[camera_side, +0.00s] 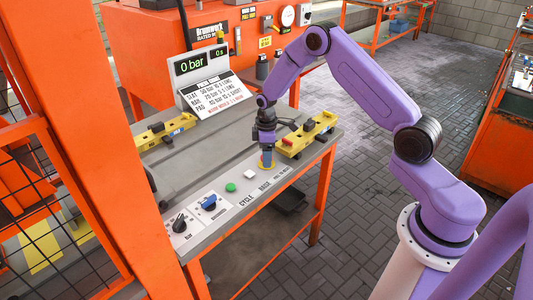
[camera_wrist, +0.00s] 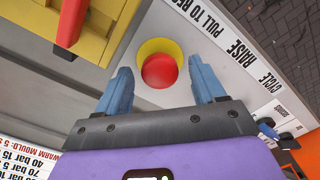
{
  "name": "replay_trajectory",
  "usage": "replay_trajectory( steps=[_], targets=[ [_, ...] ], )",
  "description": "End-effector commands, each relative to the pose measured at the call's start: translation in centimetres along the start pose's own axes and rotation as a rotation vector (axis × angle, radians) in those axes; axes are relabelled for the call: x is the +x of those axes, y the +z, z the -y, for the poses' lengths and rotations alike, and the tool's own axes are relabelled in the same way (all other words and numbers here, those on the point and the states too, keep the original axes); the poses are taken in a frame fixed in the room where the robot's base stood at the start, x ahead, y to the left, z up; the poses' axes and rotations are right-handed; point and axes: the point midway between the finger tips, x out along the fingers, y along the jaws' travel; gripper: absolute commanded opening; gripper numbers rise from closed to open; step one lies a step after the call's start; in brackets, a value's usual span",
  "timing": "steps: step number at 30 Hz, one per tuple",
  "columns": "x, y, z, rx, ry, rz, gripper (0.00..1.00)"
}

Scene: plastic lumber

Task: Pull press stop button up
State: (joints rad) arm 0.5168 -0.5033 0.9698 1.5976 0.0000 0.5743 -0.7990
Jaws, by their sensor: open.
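The press stop button (camera_wrist: 160,71) is a round red cap in a yellow surround (camera_wrist: 147,47), set in the grey front panel. In the side view the red cap is hidden behind my gripper, and only a little yellow shows at its foot. My gripper (camera_side: 267,163) points down over the button at the panel's right part. In the wrist view my gripper's two blue fingers (camera_wrist: 160,66) are open, one on each side of the red cap. Clear gaps show between the fingers and the cap in that view. I cannot tell how far down the fingertips reach beside it.
A green button (camera_side: 231,187), a white button (camera_side: 250,174), a blue switch (camera_side: 209,202) and a black knob (camera_side: 179,223) line the panel to the left. A yellow block (camera_side: 307,135) stands close behind my gripper. The display (camera_side: 192,65) reads 0 bar.

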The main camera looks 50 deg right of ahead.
Motion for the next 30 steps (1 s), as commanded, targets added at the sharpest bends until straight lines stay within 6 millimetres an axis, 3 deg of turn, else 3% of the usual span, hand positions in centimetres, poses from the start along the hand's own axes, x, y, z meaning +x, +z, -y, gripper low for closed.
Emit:
replay_trajectory(
  steps=[2,9,25,26,27,30],
  targets=[
    [0.0,0.0,0.0,0.0,0.0,0.0,0.69],
    [0.0,0.0,0.0,0.0,0.0,0.0,0.0],
    [-1.6,-0.1,0.0,0.0,0.001,-0.001,0.0],
    [-1.6,-0.1,0.0,0.0,0.001,-0.001,0.53],
    [-1.6,-0.1,0.0,0.0,0.001,-0.001,0.66],
    [-1.6,-0.1,0.0,0.0,0.001,-0.001,0.69]
  ],
)
